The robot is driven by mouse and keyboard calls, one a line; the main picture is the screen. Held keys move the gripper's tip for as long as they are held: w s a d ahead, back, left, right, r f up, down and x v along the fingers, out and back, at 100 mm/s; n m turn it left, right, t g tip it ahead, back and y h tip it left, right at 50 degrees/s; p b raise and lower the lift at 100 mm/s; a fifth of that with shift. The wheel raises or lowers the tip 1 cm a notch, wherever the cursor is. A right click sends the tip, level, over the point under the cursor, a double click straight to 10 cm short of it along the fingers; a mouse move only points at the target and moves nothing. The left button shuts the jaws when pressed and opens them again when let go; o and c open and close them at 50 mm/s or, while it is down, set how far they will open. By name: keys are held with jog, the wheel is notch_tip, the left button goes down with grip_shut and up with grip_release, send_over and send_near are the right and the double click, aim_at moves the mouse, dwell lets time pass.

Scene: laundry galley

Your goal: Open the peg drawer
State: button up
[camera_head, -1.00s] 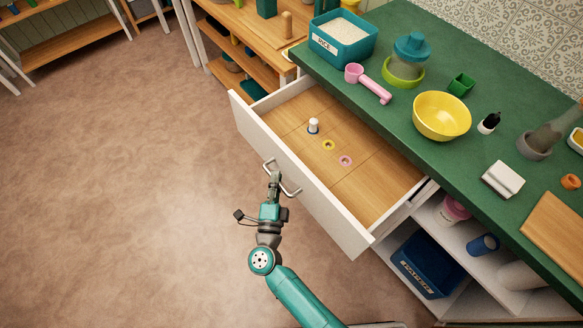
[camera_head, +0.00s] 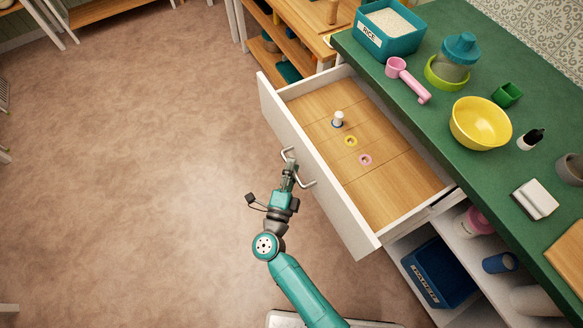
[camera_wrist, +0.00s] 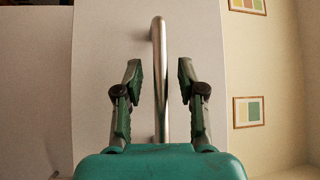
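The peg drawer (camera_head: 398,160) stands pulled out from under the green counter. Its wooden floor shows, with a white-topped peg (camera_head: 338,118) standing in it, a yellow ring (camera_head: 350,141) and a pink ring (camera_head: 365,160). The white drawer front carries a metal bar handle (camera_head: 306,183), which shows upright in the wrist view (camera_wrist: 159,50). My gripper (camera_head: 289,168) is at this handle. In the wrist view my gripper (camera_wrist: 160,78) is open, with one finger on each side of the bar and a gap visible on both sides.
The green counter (camera_head: 440,115) holds a rice bin (camera_head: 385,40), a pink scoop (camera_head: 408,80), a yellow bowl (camera_head: 481,123) and other items. A blue crate (camera_head: 438,272) sits on the shelf below. A wooden shelf unit stands behind the drawer. The brown floor (camera_head: 130,180) at left is clear.

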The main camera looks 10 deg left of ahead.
jog(key=shift+s, duration=0.1)
jog(key=s+a+f, duration=0.1)
jog(key=s, duration=1)
jog(key=shift+s+a+f, duration=0.3)
jog(key=shift+a+f, duration=0.05)
jog(key=shift+a, duration=0.05)
